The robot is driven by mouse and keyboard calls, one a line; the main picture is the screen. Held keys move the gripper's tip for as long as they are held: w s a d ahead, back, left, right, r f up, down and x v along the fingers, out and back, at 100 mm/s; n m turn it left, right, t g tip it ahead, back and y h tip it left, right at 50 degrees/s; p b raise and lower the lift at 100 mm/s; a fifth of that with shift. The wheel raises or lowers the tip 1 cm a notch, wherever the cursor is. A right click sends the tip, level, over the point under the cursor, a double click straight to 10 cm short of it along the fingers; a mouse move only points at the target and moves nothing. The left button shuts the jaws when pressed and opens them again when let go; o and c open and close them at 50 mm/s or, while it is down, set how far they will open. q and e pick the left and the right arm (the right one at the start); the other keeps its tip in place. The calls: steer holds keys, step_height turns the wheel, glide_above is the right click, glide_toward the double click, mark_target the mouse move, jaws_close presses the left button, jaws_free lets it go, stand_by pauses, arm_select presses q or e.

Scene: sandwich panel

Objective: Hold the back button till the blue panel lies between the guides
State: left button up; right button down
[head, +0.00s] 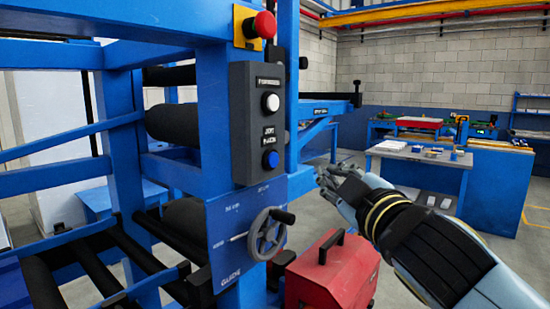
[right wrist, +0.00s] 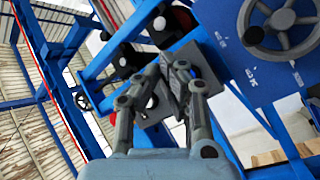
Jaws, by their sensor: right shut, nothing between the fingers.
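A dark control box (head: 257,124) is fixed to a blue post of the machine. It carries a white button (head: 270,102) above a blue button (head: 270,160); their labels are too small to read surely. My right gripper (head: 324,180) is right of the box and apart from it, fingers shut and empty. In the right wrist view its fingers (right wrist: 174,72) show closed, with a grey box partly behind them. I cannot make out the blue panel or the guides for certain. My left gripper is not in view.
A red emergency knob (head: 264,25) sits above the box. Below are a handwheel (head: 268,234) and a red case (head: 332,272), close under my right arm. Black rollers (head: 172,122) are at the left. Workbenches (head: 425,160) stand farther back across open floor.

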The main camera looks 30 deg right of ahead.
mark_target(272, 160)
steer(key=w+a+p, duration=0.1)
steer(key=w+a, duration=0.2)
steer(key=w, duration=0.4)
steer(key=shift+p, duration=0.35)
steer(key=shift+r, duration=0.1)
stand_by(1.0)
steer(key=shift+w+a, duration=0.15)
steer(key=shift+w, duration=0.2)
